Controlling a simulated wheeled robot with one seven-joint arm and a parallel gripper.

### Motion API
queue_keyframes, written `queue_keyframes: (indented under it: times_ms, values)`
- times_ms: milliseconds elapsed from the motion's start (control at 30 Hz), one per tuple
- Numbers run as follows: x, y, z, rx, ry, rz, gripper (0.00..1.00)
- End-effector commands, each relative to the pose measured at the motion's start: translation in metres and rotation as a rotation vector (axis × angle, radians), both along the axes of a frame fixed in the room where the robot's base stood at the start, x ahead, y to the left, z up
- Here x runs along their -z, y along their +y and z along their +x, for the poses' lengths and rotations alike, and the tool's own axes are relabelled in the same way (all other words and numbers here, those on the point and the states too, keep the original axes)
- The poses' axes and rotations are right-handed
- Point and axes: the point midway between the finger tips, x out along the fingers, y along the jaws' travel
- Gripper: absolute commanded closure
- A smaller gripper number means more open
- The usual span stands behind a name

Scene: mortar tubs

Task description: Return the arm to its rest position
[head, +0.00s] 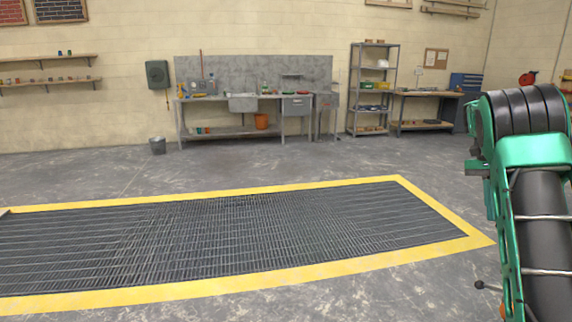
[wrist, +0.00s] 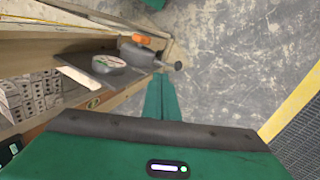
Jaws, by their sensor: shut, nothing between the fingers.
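My gripper (wrist: 161,76) shows in the wrist view as two green fingers side by side, shut with nothing between them. They extend beyond a wide green body with a dark padded edge, and point down towards the grey concrete floor. In the head view my green and black arm stands folded along the right edge. The gripper cannot be made out there.
Left in the wrist view, a wooden worktop (wrist: 40,47) bears a dark flat tool (wrist: 98,66), an orange-topped item (wrist: 141,39) and grey holed blocks (wrist: 38,92). The head view shows a yellow-bordered floor grating (head: 230,230), a far workbench (head: 235,97) and open floor.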

Motion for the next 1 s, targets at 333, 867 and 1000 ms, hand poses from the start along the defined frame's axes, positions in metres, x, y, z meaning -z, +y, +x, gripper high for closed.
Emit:
queue_keyframes:
  times_ms: [333,867,1000]
  values:
    - [-0.033,0.030,-0.100,-0.132,-0.092,0.099,1.00]
    - [-0.020,0.112,-0.257,-0.402,-0.227,0.194,1.00]
    - [-0.004,0.138,-0.298,-0.483,-0.261,0.206,1.00]
